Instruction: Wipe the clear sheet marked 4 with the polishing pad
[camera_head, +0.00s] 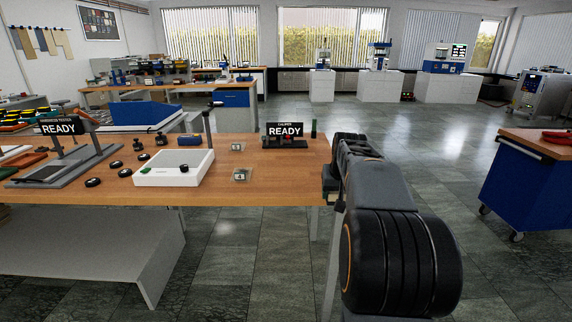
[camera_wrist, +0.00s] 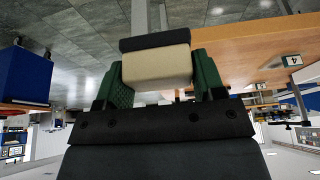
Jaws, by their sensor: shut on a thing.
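The clear sheet marked 4 (camera_head: 242,174) lies flat near the front edge of the wooden bench, right of a white device. It also shows at the right of the wrist view (camera_wrist: 292,60). My gripper (camera_wrist: 158,72) has green fingers shut on the polishing pad (camera_wrist: 156,66), a cream block with a black layer. The pad is beside the bench edge in the wrist view, apart from the sheet. In the head view my arm at the bench's right end hides most of the gripper and the pad.
A second small sheet (camera_head: 237,146) lies farther back. The white device (camera_head: 174,168) with an upright post stands left of the marked sheet. A READY display (camera_head: 285,131) stands at the back right of the bench (camera_head: 275,178). Bench top right of the sheets is clear. A blue cabinet (camera_head: 527,190) stands right.

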